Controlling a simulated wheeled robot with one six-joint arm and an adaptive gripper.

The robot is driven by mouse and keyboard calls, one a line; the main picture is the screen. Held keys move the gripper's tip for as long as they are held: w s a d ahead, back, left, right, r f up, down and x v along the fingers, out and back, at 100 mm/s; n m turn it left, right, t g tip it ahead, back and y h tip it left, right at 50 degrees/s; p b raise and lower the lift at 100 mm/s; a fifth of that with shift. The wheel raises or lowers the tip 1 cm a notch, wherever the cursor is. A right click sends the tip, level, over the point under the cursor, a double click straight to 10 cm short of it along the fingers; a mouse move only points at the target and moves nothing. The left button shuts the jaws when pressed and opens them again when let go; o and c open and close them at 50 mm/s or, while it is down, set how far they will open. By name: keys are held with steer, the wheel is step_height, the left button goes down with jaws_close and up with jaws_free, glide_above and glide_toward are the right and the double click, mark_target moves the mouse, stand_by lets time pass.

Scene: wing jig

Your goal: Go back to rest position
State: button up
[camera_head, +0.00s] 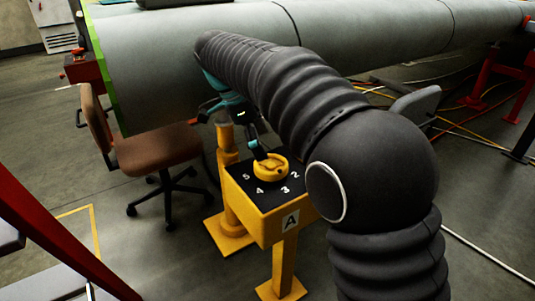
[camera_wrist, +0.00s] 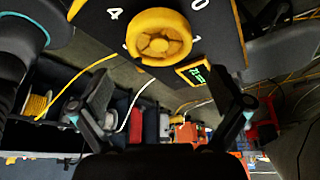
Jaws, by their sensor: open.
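My gripper (camera_head: 236,132) hangs from my dark ribbed arm above the yellow stand in the head view. One finger reaches down close to the yellow knob (camera_head: 270,168); I cannot tell in this view whether it touches. In the wrist view my gripper (camera_wrist: 162,88) has its two fingers spread wide with nothing between them. The knob also shows there (camera_wrist: 159,37), at the top and clear of both fingers. The knob sits on a black numbered panel (camera_head: 240,172) on top of the yellow stand (camera_head: 285,255) marked A.
A large grey wing body (camera_head: 150,60) with a green edge runs behind my arm. A brown office chair (camera_head: 155,148) stands left of the stand. Red supports (camera_head: 495,75) and cables on the floor lie to the right. Bare floor shows around the stand.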

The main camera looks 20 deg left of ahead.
steer(key=shift+v, duration=0.9)
steer(key=shift+d+r, duration=0.15)
steer(key=shift+d, duration=0.15)
steer(key=s+d+r+n+t+y, duration=0.1)
steer(key=s+d+n+y, duration=0.2)
steer(key=d, duration=0.8)
steer(key=s+d+r+n, duration=0.1)
steer(key=s+d+n, duration=0.25)
steer(key=d, duration=0.75)
steer(key=s+d+f+n+t+y, duration=0.1)
steer(key=s+d+f+n+t, duration=0.2)
steer(key=s+d+f+n, duration=0.5)
steer(key=s+d+f, duration=0.2)
steer(key=s+d, duration=0.1)
steer(key=s, duration=0.3)
steer(key=shift+s+d, duration=0.25)
steer(key=shift+f, duration=0.1)
